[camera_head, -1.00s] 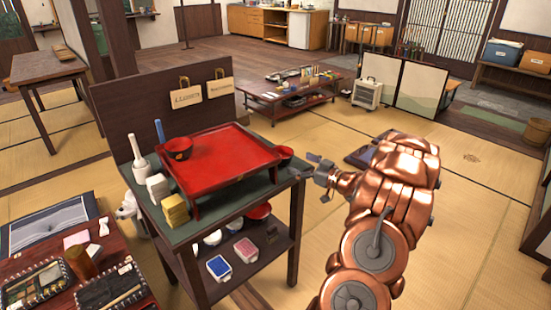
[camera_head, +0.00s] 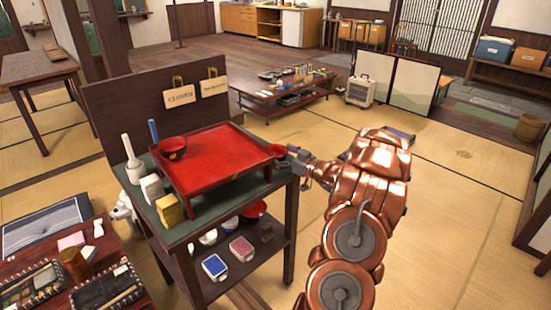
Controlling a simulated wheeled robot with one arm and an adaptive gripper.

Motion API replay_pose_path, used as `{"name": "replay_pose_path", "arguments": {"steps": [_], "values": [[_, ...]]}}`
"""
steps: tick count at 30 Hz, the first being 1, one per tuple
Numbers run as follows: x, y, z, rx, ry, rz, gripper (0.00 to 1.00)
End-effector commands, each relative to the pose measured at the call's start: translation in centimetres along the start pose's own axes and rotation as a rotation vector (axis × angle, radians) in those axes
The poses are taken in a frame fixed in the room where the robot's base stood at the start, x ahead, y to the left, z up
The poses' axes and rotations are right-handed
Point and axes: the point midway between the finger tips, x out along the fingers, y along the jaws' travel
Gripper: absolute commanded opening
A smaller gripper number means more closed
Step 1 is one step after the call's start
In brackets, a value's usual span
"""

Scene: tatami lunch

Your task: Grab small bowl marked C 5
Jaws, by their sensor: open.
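A small dark-red bowl (camera_head: 279,153) stands at the right end of the dark cart's top, just beyond the red tray table (camera_head: 222,160). Another red bowl with a dark inside (camera_head: 172,149) sits on the tray table's left part. No C 5 mark is legible on either bowl. My gripper (camera_head: 294,158) is open at the cart's right edge, right beside the small bowl on the right. The fingers overlap that bowl's right side in the picture, and I cannot tell whether they touch it.
White and yellow blocks (camera_head: 169,209), a white mortar-like item (camera_head: 134,171) and a blue stick crowd the cart top's left side. The lower shelf holds a red bowl (camera_head: 255,210), white bowls and small boxes (camera_head: 215,266).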

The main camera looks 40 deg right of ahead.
Motion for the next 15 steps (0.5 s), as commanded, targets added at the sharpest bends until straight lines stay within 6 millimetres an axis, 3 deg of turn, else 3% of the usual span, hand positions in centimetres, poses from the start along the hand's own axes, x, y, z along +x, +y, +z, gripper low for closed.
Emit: {"name": "replay_pose_path", "arguments": {"steps": [2,15], "values": [[-0.01,0.00,0.01,0.000,0.000,0.000,0.97],[-0.02,0.00,0.00,0.000,0.000,0.000,0.52]]}}
